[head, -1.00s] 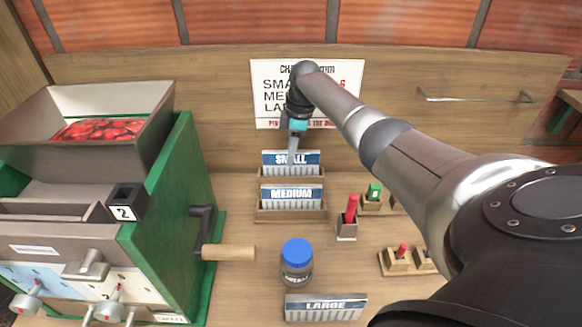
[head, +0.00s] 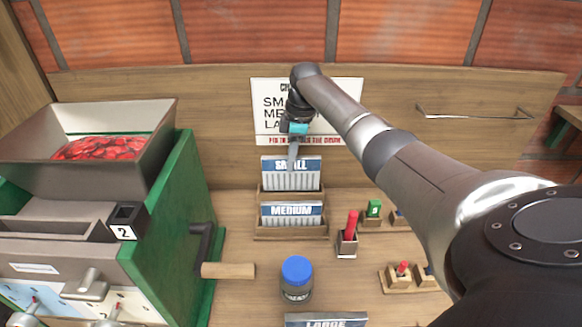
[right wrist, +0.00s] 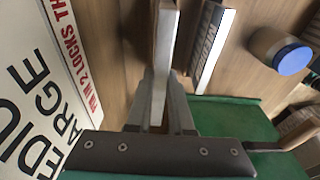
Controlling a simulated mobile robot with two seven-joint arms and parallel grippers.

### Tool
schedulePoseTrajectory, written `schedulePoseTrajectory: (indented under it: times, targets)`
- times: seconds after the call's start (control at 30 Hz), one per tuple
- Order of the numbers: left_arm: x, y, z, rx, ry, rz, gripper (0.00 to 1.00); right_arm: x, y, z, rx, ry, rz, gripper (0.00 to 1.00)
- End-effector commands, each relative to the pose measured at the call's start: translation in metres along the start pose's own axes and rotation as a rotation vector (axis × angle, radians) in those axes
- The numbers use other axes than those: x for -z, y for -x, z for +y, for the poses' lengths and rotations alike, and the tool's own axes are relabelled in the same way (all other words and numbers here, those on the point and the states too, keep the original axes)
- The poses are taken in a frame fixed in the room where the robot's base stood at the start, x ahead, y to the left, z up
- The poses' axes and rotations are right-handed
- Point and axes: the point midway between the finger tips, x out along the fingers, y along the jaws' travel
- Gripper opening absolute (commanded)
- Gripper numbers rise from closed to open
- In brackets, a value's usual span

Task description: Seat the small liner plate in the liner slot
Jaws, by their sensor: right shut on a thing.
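The small liner plate (head: 291,182), with a blue SMALL label and a ribbed face, stands upright above the back of the wooden rack (head: 290,235). My right gripper (head: 293,156) points down and is shut on its top edge. In the right wrist view the plate (right wrist: 163,55) shows edge-on between the fingers (right wrist: 160,112). The pulper (head: 165,235), green-sided with a hopper of red cherries, stands at the left. I cannot make out the liner slot on it. My left gripper is not in view.
The medium plate (head: 291,215) stands in the rack's front. A blue-lidded jar (head: 297,278) and the large plate (head: 325,321) are nearer. The pulper's crank handle (head: 228,270) juts right. A red peg (head: 351,226) and green block (head: 374,209) stand right. A sign (head: 272,107) is behind.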

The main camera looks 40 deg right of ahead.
Motion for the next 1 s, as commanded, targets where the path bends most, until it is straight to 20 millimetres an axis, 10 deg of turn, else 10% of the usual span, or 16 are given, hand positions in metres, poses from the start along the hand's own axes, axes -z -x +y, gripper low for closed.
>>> schedulePoseTrajectory:
  times: [0.5, 1.0]
  targets:
    - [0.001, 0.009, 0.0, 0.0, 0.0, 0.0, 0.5, 0.021, 0.132, 0.001, -0.006, 0.001, 0.006, 0.0]
    - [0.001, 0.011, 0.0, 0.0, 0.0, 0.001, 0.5, 0.025, 0.162, 0.0, -0.002, 0.0, 0.003, 0.0]
